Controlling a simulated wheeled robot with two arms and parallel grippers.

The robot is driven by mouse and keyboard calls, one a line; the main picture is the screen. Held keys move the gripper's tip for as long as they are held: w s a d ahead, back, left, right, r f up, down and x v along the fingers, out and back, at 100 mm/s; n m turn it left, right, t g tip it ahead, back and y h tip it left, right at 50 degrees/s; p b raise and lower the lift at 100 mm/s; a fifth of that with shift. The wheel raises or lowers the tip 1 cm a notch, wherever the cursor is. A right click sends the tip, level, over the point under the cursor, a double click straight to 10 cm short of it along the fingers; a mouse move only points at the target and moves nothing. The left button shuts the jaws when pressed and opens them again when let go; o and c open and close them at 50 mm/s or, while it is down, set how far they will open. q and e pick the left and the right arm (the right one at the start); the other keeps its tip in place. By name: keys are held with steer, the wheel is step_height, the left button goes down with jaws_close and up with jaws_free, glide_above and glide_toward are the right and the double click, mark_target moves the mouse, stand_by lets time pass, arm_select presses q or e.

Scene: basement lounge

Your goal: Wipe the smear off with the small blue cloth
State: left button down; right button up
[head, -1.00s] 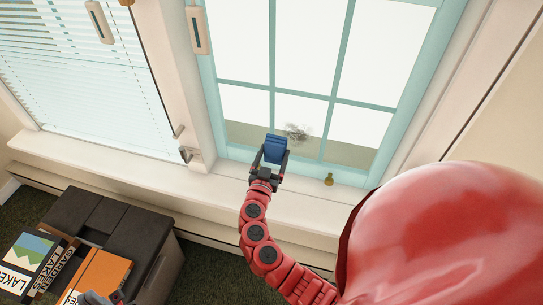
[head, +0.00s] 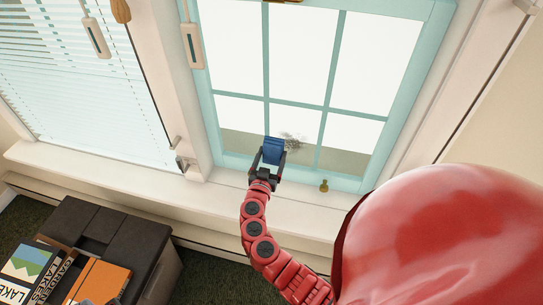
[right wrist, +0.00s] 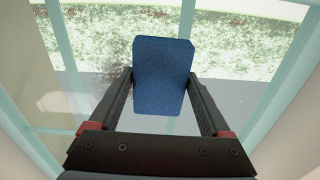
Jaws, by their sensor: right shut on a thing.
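My right gripper (head: 268,166) is shut on the small blue cloth (head: 273,149), which stands up from between the fingers. In the right wrist view the cloth (right wrist: 162,75) sits between the two fingertips (right wrist: 160,98) in front of the window glass. The smear (head: 293,141) is a grey, speckled patch on the lower middle pane, just right of the cloth in the head view. In the right wrist view the smear (right wrist: 80,88) shows faintly left of the cloth. I cannot tell whether the cloth touches the glass.
The teal window frame (head: 388,130) has bars between its panes, and a brass knob (head: 324,186) stands on its lower edge. A white sill (head: 120,180) runs below. A dark cabinet (head: 125,227) with books, including an orange one (head: 98,281), stands at lower left.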

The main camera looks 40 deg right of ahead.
steer(key=shift+b+x, duration=0.55)
steer(key=shift+x, duration=0.35)
